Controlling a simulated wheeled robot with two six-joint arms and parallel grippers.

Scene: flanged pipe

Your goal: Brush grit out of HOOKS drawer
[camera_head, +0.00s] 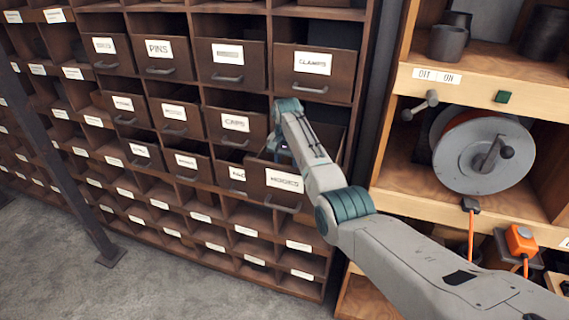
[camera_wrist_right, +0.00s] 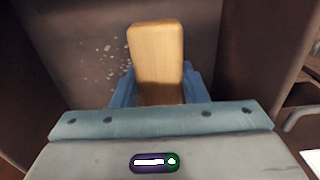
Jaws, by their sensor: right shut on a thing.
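The open drawer (camera_head: 285,180) juts out of the cabinet; its white label is too small to read surely. My right arm reaches over it, and the right gripper (camera_head: 281,150) is down at the drawer's opening, its tips hidden in the head view. In the right wrist view the gripper (camera_wrist_right: 157,88) is shut on a pale wooden handle, which I take to be the brush (camera_wrist_right: 156,50). Its bristles are hidden. Pale grit (camera_wrist_right: 100,62) lies scattered on the dark drawer floor to the left of the handle. My left gripper is not in view.
A cabinet of labelled drawers surrounds the open one, with the CLAMPS drawer (camera_head: 312,70) above it. To the right, a wooden shelf holds a cable reel (camera_head: 483,150) and an orange plug (camera_head: 521,240). Grey floor (camera_head: 150,285) lies clear at the lower left.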

